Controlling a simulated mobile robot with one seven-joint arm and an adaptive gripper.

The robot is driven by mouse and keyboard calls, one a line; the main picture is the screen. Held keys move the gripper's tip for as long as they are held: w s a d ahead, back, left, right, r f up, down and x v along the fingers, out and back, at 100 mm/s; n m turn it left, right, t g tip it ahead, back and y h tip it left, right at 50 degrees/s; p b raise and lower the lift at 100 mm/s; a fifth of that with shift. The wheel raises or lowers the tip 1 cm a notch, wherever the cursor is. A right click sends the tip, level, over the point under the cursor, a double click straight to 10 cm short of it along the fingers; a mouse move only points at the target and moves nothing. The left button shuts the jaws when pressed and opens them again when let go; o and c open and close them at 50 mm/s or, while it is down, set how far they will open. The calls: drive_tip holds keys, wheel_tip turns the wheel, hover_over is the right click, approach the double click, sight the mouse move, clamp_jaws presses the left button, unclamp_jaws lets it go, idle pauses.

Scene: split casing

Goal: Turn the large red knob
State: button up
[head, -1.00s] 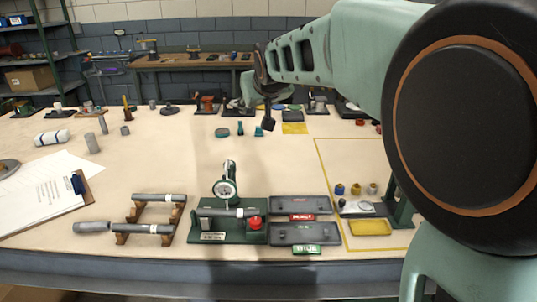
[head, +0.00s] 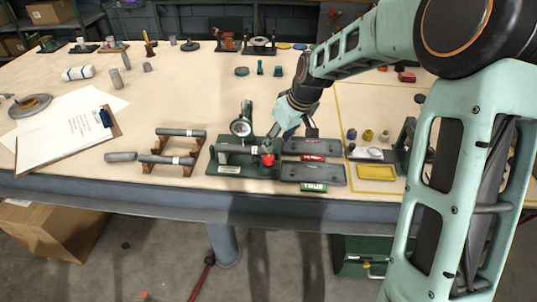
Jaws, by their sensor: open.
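The red knob (head: 268,159) sits at the right end of a green bench fixture (head: 228,169). The fixture carries a grey horizontal shaft and an upright dial gauge (head: 241,127). My gripper (head: 289,133) hangs just above and to the right of the knob, with its dark fingers spread apart and nothing seen between them. The left finger appears close to the knob's top; I cannot tell whether it touches. The knob's upper part may be partly hidden by that finger.
Two grey trays (head: 310,173) with red and green labels lie right of the fixture. Shafts rest on wooden cradles (head: 164,140) to the left. Farther right are a yellow tray (head: 376,172) and a green stand (head: 405,139).

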sight(269, 158)
drive_tip(key=x, duration=1)
drive_tip(key=shift+w, duration=0.15)
drive_tip(key=c, duration=1.2)
drive_tip(key=shift+o, duration=0.2)
drive_tip(key=shift+f, duration=0.1)
drive_tip(key=m+b, duration=0.2)
drive_tip(key=shift+a+f+m+t+h+b, duration=0.2)
drive_tip(key=shift+m+t+h+b, duration=0.1)
drive_tip(key=shift+t+h, duration=0.1)
drive_tip(key=shift+r+m+h+b, duration=0.1)
drive_tip(key=shift+m+h+b, duration=0.5)
drive_tip(key=shift+m, duration=0.7)
drive_tip(key=shift+r+m+h+b, duration=0.1)
drive_tip(key=shift+m+h+b, duration=0.2)
drive_tip(key=shift+m+b, duration=0.75)
drive_tip(key=shift+m+p, duration=0.3)
drive_tip(key=shift+m, duration=0.05)
